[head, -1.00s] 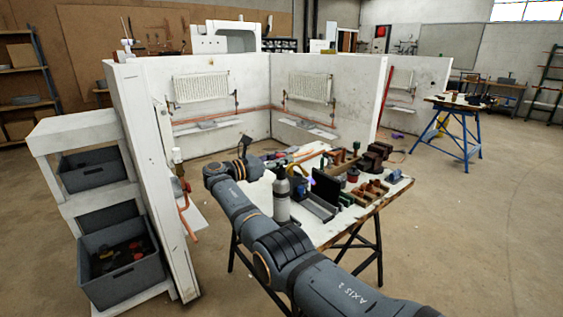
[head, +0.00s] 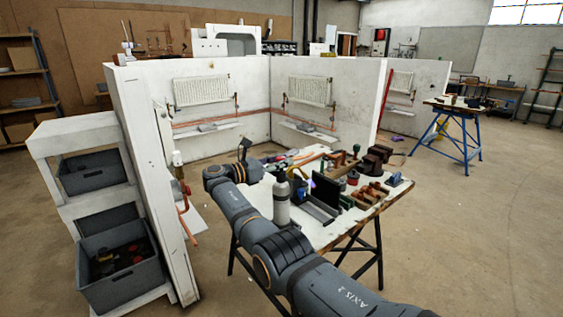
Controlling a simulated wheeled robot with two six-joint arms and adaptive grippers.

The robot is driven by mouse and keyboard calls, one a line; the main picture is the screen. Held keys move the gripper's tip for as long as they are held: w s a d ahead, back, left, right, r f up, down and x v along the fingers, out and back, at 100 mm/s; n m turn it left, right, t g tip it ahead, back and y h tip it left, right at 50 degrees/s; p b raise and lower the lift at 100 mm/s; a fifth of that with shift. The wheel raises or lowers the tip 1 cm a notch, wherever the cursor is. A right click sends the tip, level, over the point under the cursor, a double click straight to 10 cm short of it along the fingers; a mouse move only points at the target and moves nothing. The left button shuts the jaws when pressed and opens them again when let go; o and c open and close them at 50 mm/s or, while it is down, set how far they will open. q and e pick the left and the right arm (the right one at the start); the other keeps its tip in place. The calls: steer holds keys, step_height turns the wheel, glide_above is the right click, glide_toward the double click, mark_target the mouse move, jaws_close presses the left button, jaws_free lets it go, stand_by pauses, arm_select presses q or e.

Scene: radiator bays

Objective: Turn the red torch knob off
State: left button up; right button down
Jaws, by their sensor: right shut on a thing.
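A grey torch cylinder (head: 282,203) stands upright on the near-left part of the white-topped workbench (head: 318,236). A yellow part and a small blue-violet spot show just right of its top. My right arm comes in from the bottom right and passes in front of the bench's left side. My right gripper (head: 268,162) is at its far end, small and dark, just behind and left of the torch top. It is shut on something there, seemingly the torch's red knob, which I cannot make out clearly. My left gripper is not in view.
A dark open case (head: 324,194), wooden blocks (head: 370,195) and a dark vise (head: 377,158) crowd the bench right of the torch. A white partition (head: 150,180) with copper pipes stands close on the left.

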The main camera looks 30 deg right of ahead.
steer(key=shift+f, duration=0.1)
stand_by(0.3)
steer(key=c, duration=1)
jaws_free()
steer(key=a, duration=0.7)
steer(key=shift+a, duration=0.2)
